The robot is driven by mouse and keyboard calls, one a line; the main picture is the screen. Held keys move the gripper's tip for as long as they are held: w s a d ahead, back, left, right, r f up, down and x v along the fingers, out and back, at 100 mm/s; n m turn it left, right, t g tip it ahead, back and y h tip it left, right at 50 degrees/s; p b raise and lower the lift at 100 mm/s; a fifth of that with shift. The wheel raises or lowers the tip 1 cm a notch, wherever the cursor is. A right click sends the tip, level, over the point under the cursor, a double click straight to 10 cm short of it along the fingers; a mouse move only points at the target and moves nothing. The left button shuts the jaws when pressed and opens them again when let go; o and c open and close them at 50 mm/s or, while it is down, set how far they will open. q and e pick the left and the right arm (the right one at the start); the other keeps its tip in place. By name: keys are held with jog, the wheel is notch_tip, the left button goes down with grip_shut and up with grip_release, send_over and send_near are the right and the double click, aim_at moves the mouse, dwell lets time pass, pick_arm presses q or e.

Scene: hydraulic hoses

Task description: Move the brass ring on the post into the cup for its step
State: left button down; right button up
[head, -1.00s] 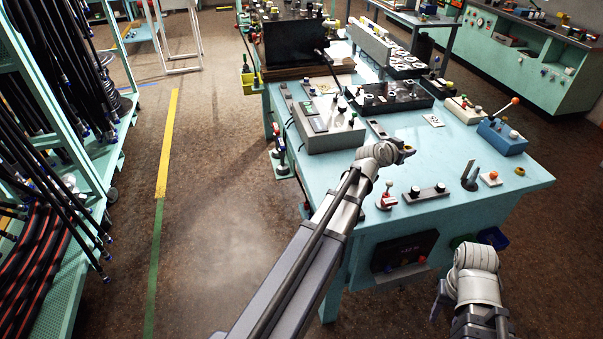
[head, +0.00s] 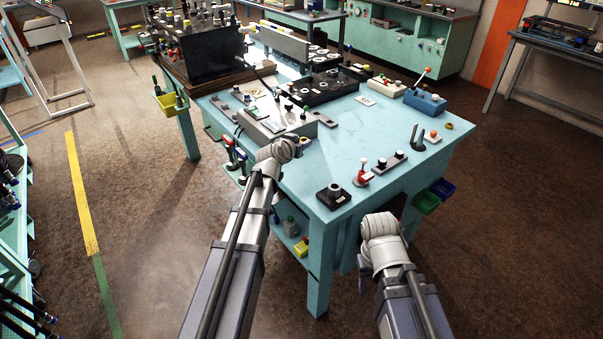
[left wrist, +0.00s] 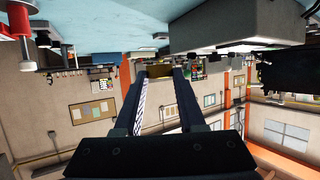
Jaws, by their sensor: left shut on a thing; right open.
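My left gripper (head: 298,146) is over the near part of the teal table, close to the front of the grey control box. In the left wrist view it (left wrist: 158,85) is shut on a brass-coloured piece (left wrist: 158,71), seemingly the brass ring, held between the fingertips. The piece is small in the head view. A black square block with a round cup-like top (head: 335,192) stands at the table's near corner, apart from the gripper. I cannot tell whether it is the cup. My right gripper (head: 362,280) is open and low in front of the table, its fingers mostly hidden.
A grey control box (head: 275,124) stands behind the left gripper. A red-based lever (head: 363,174), a dark knob strip (head: 388,168), a small brass-coloured ring (head: 449,126) and a blue box with a lever (head: 425,101) are on the table (head: 330,150). The near right surface is partly clear.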

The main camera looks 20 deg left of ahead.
aim_at(304, 172)
pick_arm(q)
jog(key=shift+w+d+f+b, duration=0.15)
jog(key=shift+w+f+b, duration=0.15)
jog(key=shift+f, duration=0.25)
jog(key=shift+w+d+f+b, duration=0.2)
jog(key=shift+f+b, duration=0.1)
jog(key=shift+f, duration=0.2)
notch_tip(304, 172, down, 9)
jog(key=b, duration=0.9)
pick_arm(e)
notch_tip(304, 172, down, 11)
jog(key=shift+f, duration=0.15)
pick_arm(q)
jog(key=shift+f, duration=0.25)
jog(key=c, duration=0.5)
grip_release()
jog(key=shift+r, duration=0.15)
